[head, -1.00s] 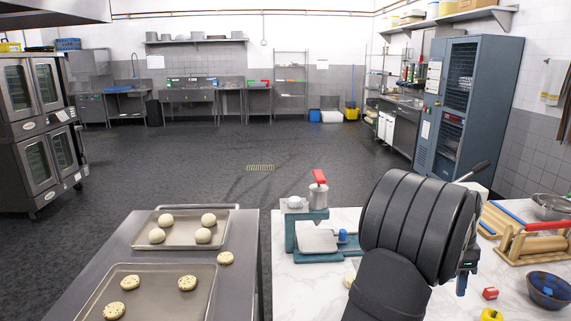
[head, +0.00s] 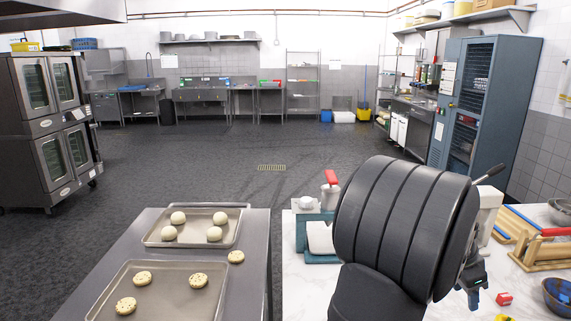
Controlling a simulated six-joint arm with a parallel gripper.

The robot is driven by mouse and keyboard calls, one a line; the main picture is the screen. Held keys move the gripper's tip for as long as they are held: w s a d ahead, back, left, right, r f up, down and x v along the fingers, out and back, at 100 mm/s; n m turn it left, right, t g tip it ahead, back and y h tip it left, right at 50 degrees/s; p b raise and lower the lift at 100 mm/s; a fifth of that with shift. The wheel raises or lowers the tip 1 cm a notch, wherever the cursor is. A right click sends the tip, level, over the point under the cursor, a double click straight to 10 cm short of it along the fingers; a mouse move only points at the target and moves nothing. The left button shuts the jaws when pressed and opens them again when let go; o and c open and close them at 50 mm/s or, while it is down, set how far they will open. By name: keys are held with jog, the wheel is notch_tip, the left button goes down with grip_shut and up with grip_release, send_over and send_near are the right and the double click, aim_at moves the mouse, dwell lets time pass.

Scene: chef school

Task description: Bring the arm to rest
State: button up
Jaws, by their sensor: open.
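My arm's thick black ribbed link fills the lower right middle of the head view and hides much of my gripper. The part of my gripper (head: 473,297) that shows is at the link's right edge, with a dark body and a blue tip, above the white marble counter (head: 300,295). My gripper is open. I see nothing held in it, though part of it is hidden. A teal press (head: 317,258) with a red handle stands just left of my arm, partly covered by it.
A metal table (head: 247,283) on the left carries a front tray (head: 118,285) and back tray (head: 152,238) with dough pieces. Wooden rolling pins (head: 532,252), a small red block (head: 504,299) and bowls (head: 560,290) lie on the counter's right. Floor beyond is clear.

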jog(key=w+d+m+y, duration=0.5)
jog(key=w+d+m, duration=0.1)
jog(key=d+m, duration=0.2)
jog(key=shift+w+d+f+m+t, duration=0.15)
jog(key=shift+d+f+m+t, duration=0.15)
jog(key=shift+d+t, duration=0.15)
dwell(0.3)
jog(key=shift+r, duration=0.1)
